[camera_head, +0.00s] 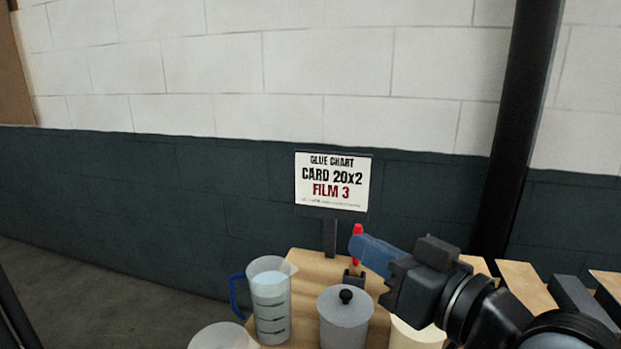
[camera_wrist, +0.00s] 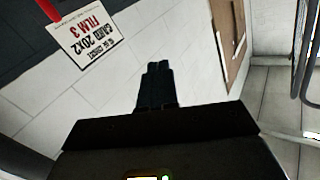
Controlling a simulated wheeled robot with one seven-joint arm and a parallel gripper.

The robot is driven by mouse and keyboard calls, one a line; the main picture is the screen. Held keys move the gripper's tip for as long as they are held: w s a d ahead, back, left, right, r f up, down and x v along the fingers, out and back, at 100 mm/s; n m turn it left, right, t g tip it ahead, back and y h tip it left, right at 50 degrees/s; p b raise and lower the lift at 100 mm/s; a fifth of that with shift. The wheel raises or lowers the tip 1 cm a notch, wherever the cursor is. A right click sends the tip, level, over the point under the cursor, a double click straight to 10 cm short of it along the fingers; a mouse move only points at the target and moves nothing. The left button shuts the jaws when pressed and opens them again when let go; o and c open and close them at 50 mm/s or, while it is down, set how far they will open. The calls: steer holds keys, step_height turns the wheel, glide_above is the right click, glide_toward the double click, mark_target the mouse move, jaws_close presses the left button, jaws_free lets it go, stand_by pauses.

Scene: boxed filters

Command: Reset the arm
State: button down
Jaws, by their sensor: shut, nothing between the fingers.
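My gripper (camera_head: 370,250) reaches in from the lower right in the head view, its bluish fingers pointing left above the table. In the wrist view its dark fingers (camera_wrist: 158,70) are together with nothing between them. A thin red piece (camera_head: 357,243) shows at the fingertips in the head view; I cannot tell whether it touches them. A red piece also shows at the upper left of the wrist view (camera_wrist: 49,9), apart from the fingers.
A wooden table (camera_head: 303,262) holds a measuring jug (camera_head: 270,305) with a blue handle, a grey lidded pot (camera_head: 345,322), a white round container (camera_head: 222,337) and a cream one (camera_head: 418,336). A sign (camera_head: 332,182) stands behind. A black post (camera_head: 515,130) rises at right.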

steer(key=s+d+f+m+t+h, duration=0.4)
steer(key=s+f+m+h, duration=0.6)
steer(key=s+f, duration=0.75)
steer(key=s+d+n+g, duration=0.1)
steer(key=s+d, duration=0.4)
steer(key=s, duration=0.5)
steer(key=s+d+n+g, duration=0.2)
steer(key=s+d+n, duration=0.2)
steer(key=s, duration=0.7)
steer(key=shift+d+n+h, duration=0.3)
steer(key=shift+d, duration=0.1)
steer(key=shift+s+f, duration=0.1)
